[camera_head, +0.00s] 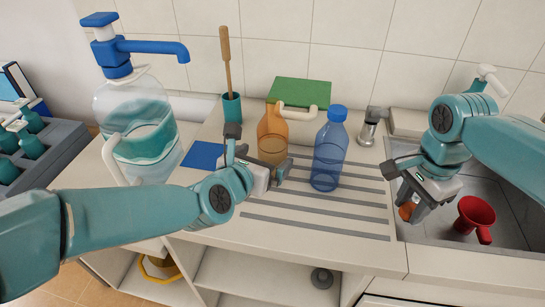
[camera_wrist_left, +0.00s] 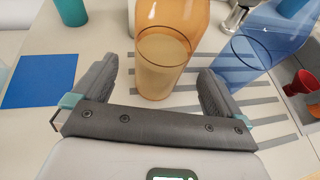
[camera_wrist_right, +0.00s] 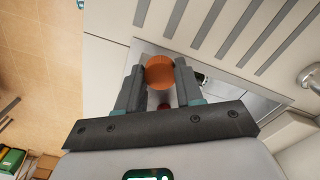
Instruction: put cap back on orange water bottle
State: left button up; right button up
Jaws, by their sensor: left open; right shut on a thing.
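The orange bottle (camera_head: 272,135) stands upright on the grooved counter, half full; its top shows no cap in the head view. My left gripper (camera_head: 279,174) is open, and in the left wrist view its fingers (camera_wrist_left: 160,88) lie on either side of the orange bottle's lower part (camera_wrist_left: 165,55), with gaps beside it. My right gripper (camera_head: 415,210) is shut on an orange cap (camera_head: 406,211), held over the near edge of the sink. The cap (camera_wrist_right: 160,72) sits between the fingertips in the right wrist view.
A blue capped bottle (camera_head: 329,150) stands close right of the orange one. A large water jug (camera_head: 138,120) is at left.

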aim_at(270, 115)
pick_arm(q)
jog(key=p+x, duration=0.1)
jog(key=x, duration=0.4)
jog(key=shift+w+d, duration=0.1)
jog(key=shift+w, duration=0.1)
pick_arm(e)
jog(key=shift+w+r, duration=0.1)
jog(key=shift+r, duration=0.45)
pick_arm(q)
jog(key=shift+s, duration=0.1)
jog(key=shift+c, duration=0.3)
jog(key=c, duration=1.2)
jog(key=shift+r, duration=0.15)
